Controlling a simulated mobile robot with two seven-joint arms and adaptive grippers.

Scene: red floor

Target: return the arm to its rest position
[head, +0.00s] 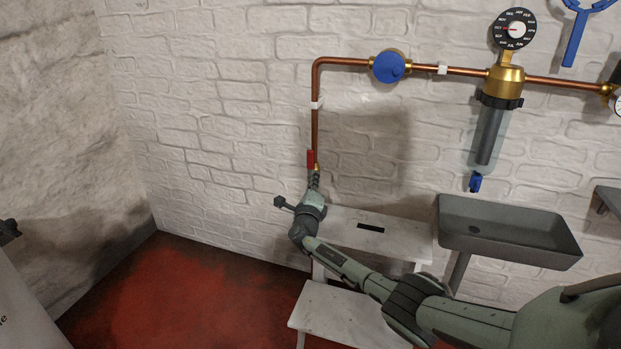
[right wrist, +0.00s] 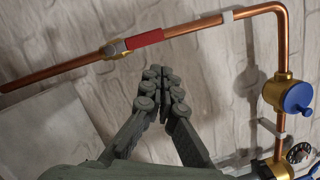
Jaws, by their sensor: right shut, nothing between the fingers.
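My right arm reaches in from the lower right of the head view. My right gripper (head: 315,180) is at the left end of the copper pipe, just below the red valve handle (head: 310,159). In the right wrist view the gripper's fingers (right wrist: 162,88) are together with nothing between them. There the red handle (right wrist: 145,39) lies along the copper pipe (right wrist: 50,76), beyond the fingertips. A gap or touch between fingers and handle cannot be judged surely.
A white step stool (head: 395,240) stands under my right forearm. A grey sink (head: 510,235) is to its right. A blue valve knob (head: 389,66) and a brass filter (head: 504,82) with a dial sit on the wall pipe. Red floor (head: 190,285) at the left is clear.

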